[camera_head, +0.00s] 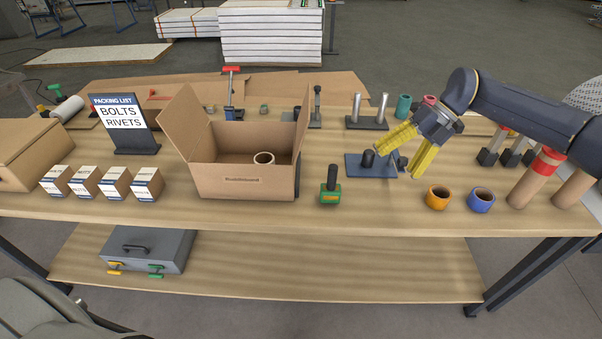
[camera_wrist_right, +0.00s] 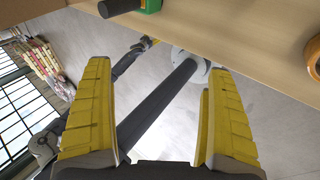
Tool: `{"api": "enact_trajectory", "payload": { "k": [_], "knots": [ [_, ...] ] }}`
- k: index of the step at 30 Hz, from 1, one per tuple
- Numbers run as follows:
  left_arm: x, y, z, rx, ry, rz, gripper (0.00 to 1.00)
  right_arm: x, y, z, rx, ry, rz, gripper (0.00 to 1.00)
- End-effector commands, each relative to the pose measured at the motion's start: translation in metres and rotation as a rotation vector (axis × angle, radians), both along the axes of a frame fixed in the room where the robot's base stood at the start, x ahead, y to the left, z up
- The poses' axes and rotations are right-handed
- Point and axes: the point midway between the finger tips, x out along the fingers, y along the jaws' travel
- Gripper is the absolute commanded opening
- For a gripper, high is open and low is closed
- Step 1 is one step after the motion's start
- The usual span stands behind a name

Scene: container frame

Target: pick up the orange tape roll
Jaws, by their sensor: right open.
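The orange tape roll (camera_head: 438,197) lies flat near the front edge of the table, right of the middle in the head view. A blue tape roll (camera_head: 481,200) lies just right of it. My right gripper (camera_head: 398,161) is open and empty, above the table, up and left of the orange roll and apart from it. In the right wrist view its two yellow fingers (camera_wrist_right: 160,78) stand wide apart with nothing between them. Part of the orange roll (camera_wrist_right: 315,58) shows at the right edge there. A small yellow-tipped arm end in the wrist view may be my left gripper; its jaws are unclear.
A blue base with a black post (camera_head: 360,166) sits beside the right gripper. Brown tubes (camera_head: 533,182) stand right of the rolls.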

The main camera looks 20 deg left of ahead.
Motion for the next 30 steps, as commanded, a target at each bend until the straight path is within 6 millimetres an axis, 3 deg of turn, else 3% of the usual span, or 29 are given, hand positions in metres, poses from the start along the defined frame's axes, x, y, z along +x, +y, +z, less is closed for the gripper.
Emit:
{"api": "enact_trajectory", "payload": {
  "k": [1, 6, 9, 12, 17, 30],
  "knots": [
    [-0.024, -0.018, -0.01, 0.003, 0.017, -0.052, 0.81, 0.015, -0.025, -0.003, -0.095, -0.043, -0.034, 0.89],
    [-0.082, -0.063, -0.03, 0.012, 0.05, -0.232, 0.81, 0.054, -0.102, -0.006, -0.36, -0.163, -0.144, 0.89],
    [-0.106, -0.083, -0.035, 0.01, 0.063, -0.308, 0.81, 0.069, -0.134, -0.002, -0.461, -0.214, -0.191, 0.89],
    [-0.121, -0.095, -0.038, 0.008, 0.069, -0.355, 0.81, 0.078, -0.153, 0.002, -0.522, -0.245, -0.221, 0.89],
    [-0.129, -0.103, -0.039, 0.007, 0.073, -0.387, 0.81, 0.083, -0.166, -0.005, -0.56, -0.263, -0.238, 0.89],
    [-0.129, -0.103, -0.039, 0.008, 0.073, -0.387, 0.81, 0.083, -0.166, -0.081, -0.56, -0.262, -0.239, 0.89]
  ]
}}
